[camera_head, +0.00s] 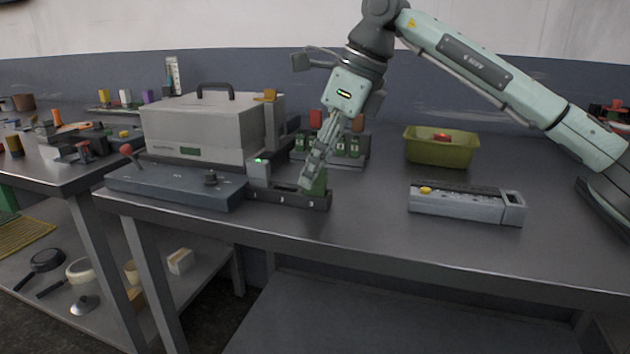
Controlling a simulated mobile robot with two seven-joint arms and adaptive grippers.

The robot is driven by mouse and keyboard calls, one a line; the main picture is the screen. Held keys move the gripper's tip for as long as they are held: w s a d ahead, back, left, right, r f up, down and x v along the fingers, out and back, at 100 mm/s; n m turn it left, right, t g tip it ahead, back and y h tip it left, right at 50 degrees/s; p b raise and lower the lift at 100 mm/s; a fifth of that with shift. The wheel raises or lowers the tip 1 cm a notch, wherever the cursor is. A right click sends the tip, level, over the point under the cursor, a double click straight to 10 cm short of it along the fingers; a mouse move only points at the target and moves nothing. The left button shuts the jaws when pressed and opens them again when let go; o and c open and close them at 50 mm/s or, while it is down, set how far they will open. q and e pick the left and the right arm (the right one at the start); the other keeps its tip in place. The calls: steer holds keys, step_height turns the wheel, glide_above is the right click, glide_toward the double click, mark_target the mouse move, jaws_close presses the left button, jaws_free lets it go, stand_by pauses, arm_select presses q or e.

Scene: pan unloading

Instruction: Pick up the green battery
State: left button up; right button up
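A green battery (319,184) stands at the right end of a low dark holder (290,198) near the front of the table. My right gripper (310,174) reaches down over it from the upper right. Its fingers overlap the battery's left side and hide part of it. The fingers look close together, but I cannot tell whether they grip the battery. Several more green batteries (341,147) stand in a rack behind the gripper. My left gripper is not in view.
A grey case with a handle (205,122) and a dark flat unit (175,186) stand left of the holder. A yellow-green bin (442,150) and a grey slotted device (465,205) stand to the right. The tabletop between the holder and the slotted device is clear.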

steer(key=shift+w+a+f, duration=0.1)
steer(key=shift+a+f, duration=0.1)
steer(key=shift+f, duration=0.25)
jaws_close()
steer(key=shift+r, duration=0.1)
